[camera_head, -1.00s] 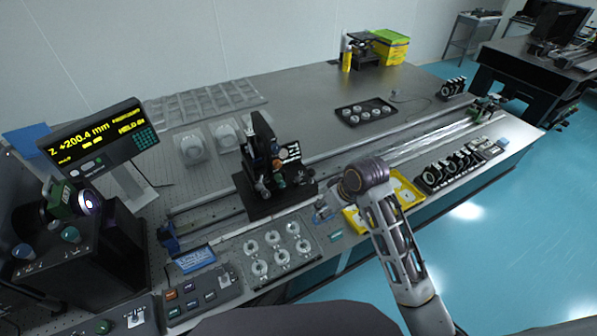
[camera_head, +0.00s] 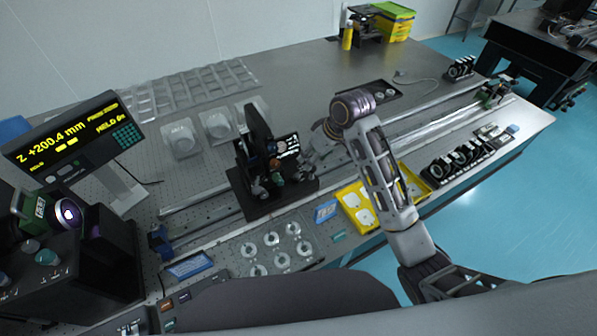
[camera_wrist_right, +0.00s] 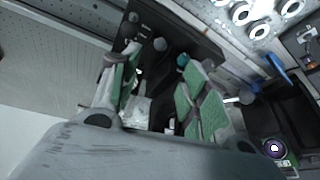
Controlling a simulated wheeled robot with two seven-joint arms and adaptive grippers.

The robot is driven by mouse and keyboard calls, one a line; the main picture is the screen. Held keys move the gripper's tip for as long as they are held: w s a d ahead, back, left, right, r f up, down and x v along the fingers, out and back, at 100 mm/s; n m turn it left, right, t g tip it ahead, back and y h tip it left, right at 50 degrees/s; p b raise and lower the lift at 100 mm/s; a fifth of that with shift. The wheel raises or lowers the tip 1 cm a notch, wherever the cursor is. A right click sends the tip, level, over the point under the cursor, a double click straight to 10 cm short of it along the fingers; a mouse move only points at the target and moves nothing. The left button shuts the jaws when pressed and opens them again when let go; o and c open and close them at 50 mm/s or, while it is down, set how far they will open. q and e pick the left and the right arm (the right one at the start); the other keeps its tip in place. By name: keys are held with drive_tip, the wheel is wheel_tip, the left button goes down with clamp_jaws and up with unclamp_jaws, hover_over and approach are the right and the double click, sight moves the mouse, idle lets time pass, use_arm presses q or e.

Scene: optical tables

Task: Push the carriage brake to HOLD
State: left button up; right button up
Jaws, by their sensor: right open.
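The carriage (camera_head: 262,203) is a black base plate on the rails, with a dark upright mount, small knobs and a black-and-white label (camera_head: 289,145). My right gripper (camera_head: 308,152) is at the carriage's right side, close to the label and knobs. In the right wrist view, its green-padded fingers (camera_wrist_right: 160,75) are apart, with the dark carriage (camera_wrist_right: 190,32) and its knobs beyond and between them. I cannot make out the brake lever, its setting, or whether a finger touches it. The readout (camera_head: 75,140) shows Z +200.4 mm. My left gripper is not in view.
Rails (camera_head: 425,125) run right from the carriage. A yellow tray (camera_head: 352,196) lies in front of my right arm, and a plate of ring-shaped parts (camera_head: 294,265) in front of the carriage. Pale domed parts (camera_head: 181,140) stand behind. A dark lens unit (camera_head: 105,235) is at left.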

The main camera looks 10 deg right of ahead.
sight(298, 174)
use_arm(q)
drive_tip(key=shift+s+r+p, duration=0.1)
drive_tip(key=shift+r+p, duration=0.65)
drive_tip(key=shift+p, duration=0.05)
use_arm(e)
drive_tip(key=x, duration=1.3)
drive_tip(key=shift+f, duration=0.4)
drive_tip(key=shift+c, duration=0.2)
clamp_jaws()
